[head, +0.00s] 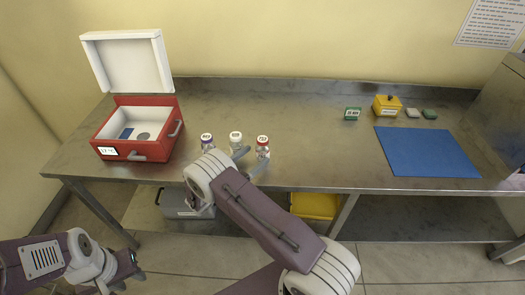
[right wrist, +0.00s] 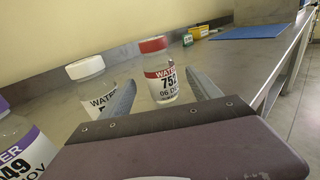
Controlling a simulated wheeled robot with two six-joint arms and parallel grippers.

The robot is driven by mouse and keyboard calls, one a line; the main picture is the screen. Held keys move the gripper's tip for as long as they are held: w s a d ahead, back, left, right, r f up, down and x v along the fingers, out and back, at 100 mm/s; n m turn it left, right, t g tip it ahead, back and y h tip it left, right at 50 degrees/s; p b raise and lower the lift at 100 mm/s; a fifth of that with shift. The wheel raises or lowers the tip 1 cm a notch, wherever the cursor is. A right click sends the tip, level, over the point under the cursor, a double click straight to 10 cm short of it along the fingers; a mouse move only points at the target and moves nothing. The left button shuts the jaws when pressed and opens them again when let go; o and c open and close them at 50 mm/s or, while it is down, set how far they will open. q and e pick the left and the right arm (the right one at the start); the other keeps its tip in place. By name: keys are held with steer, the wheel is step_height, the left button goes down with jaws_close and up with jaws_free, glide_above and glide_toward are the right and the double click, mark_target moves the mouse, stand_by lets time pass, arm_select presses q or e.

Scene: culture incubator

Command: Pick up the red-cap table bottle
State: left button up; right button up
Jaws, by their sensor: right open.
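The red-cap table bottle (head: 262,148) is the rightmost of three clear bottles near the front edge of the steel table. In the right wrist view the same bottle (right wrist: 160,78) stands upright, with a red-and-white label, in the gap between the fingers. My right gripper (head: 250,161) is open and empty, just in front of this bottle; its fingers (right wrist: 160,85) point toward it and do not visibly grip it. My left gripper (head: 128,277) is low at the lower left, away from the table; its jaw opening is unclear.
A white-cap bottle (head: 236,139) and a purple-cap bottle (head: 206,140) stand left of the red-cap one. An open red incubator box (head: 165,148) is at the left. A blue mat (head: 425,152) and small yellow and green boxes (head: 387,105) are at the right. The middle of the table is clear.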

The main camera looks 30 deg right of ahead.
mark_target(267, 138)
steer(key=shift+d, duration=0.4)
steer(key=shift+w+d+f, duration=0.1)
steer(key=shift+w+d, duration=0.1)
steer(key=shift+d, duration=0.1)
steer(key=p+x, duration=0.1)
steer(key=x, duration=0.5)
steer(key=shift+d, duration=0.1)
steer(key=c, duration=1.5)
step_height(267, 138, up, 5)
steer(key=shift+s+f, duration=0.15)
steer(key=shift+c, duration=0.2)
steer(key=s+d+r, duration=0.5)
steer(key=s+r, duration=0.1)
steer(key=s, duration=0.4)
steer(key=shift+r, duration=0.2)
steer(key=shift+d, duration=0.15)
